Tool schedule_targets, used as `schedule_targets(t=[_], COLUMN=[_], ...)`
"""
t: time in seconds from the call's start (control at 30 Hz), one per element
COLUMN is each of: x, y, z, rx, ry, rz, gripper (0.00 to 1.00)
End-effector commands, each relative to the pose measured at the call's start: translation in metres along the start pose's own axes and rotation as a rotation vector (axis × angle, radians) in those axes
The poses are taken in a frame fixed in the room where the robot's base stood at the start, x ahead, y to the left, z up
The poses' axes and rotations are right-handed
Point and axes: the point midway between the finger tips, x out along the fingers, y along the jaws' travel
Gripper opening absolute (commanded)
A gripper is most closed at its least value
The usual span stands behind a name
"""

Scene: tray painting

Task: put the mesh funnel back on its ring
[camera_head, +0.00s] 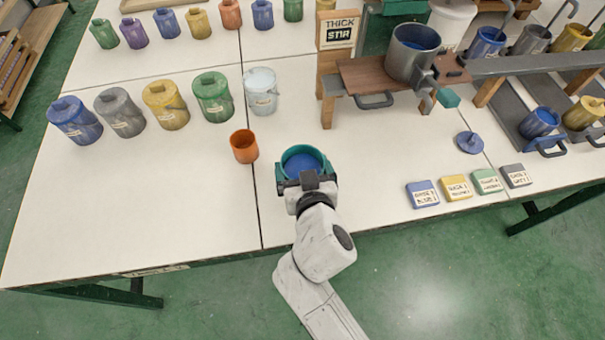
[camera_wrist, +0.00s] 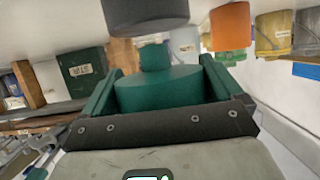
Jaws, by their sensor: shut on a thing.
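My gripper (camera_head: 306,181) is shut on a round teal vessel (camera_head: 303,162) with blue inside, over the table's front part. In the wrist view the vessel's green side (camera_wrist: 158,90) lies between the two jaws. I cannot tell from its shape whether it is the mesh funnel; no mesh is visible. A smaller green piece (camera_wrist: 155,56) and a dark grey cylinder (camera_wrist: 145,12) show beyond it. I cannot make out an empty ring with certainty. A wooden stand (camera_head: 360,75) at the back right bears a metal pot (camera_head: 408,64) with blue inside.
An orange cup (camera_head: 244,147) stands close to the left. A white bucket (camera_head: 261,91) and several coloured lidded cans stand behind. A blue round piece (camera_head: 470,143) and several labelled blocks, including a blue one (camera_head: 422,194), lie to the right. The table's front left is clear.

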Motion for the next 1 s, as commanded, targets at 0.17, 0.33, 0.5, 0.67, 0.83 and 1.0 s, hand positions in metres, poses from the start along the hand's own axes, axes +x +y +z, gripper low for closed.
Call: schedule_targets(t=[0.17,0.33,0.5,0.67,0.83,1.0], x=[0.009,0.01,0.01,0.012,0.014,0.016], y=[-0.001,0.0,0.0,0.0,0.0,0.0], z=[0.024,0.027,0.028,0.032,0.037,0.043], rx=[-0.002,-0.001,-0.001,-0.001,-0.001,0.0], ry=[-0.002,0.0,0.0,0.0,-0.002,-0.007], rz=[-0.001,-0.001,-0.001,0.0,-0.001,-0.001], gripper=[0.59,0.59,0.59,0.59,0.59,0.59])
